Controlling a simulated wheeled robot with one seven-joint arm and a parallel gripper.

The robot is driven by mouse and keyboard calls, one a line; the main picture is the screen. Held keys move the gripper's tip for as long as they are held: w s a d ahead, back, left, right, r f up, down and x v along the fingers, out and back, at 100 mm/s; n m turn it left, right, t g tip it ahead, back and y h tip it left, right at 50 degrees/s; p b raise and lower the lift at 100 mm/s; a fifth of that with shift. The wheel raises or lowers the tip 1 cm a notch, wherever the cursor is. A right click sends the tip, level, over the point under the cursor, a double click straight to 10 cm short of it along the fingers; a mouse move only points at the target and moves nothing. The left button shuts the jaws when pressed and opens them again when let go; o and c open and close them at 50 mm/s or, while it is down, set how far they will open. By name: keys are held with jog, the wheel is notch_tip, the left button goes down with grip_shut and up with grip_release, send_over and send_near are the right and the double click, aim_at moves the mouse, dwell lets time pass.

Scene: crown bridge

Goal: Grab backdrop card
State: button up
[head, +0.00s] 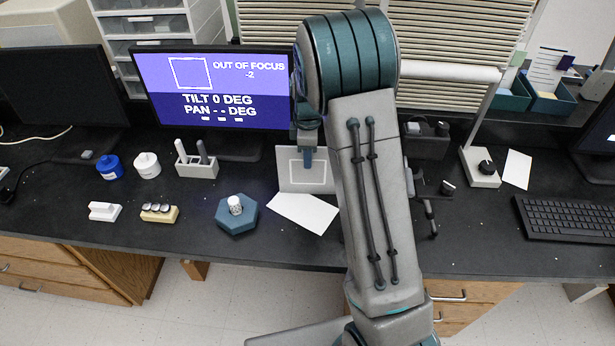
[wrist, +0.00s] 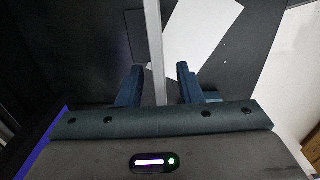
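The backdrop card (head: 322,182) is a pale grey card with a white square outline, standing upright on the dark desk below the screen. In the wrist view it shows nearly edge-on as a thin pale strip (wrist: 155,45). My gripper (head: 308,158) is at the card's upper part. In the wrist view my gripper (wrist: 159,72) is open, with one blue finger on each side of the card's edge. Gaps show between the card and both fingers. My arm hides what lies to the right of the card in the head view.
A white sheet (head: 303,212) lies flat in front of the card. A blue hexagonal base (head: 237,216) with a white knob stands to its left. A screen (head: 215,90) reads "OUT OF FOCUS -2". A black stand (head: 430,190) is right of my arm.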

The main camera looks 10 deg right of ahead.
jog(key=shift+f, duration=0.25)
grip_shut()
dwell(1.3)
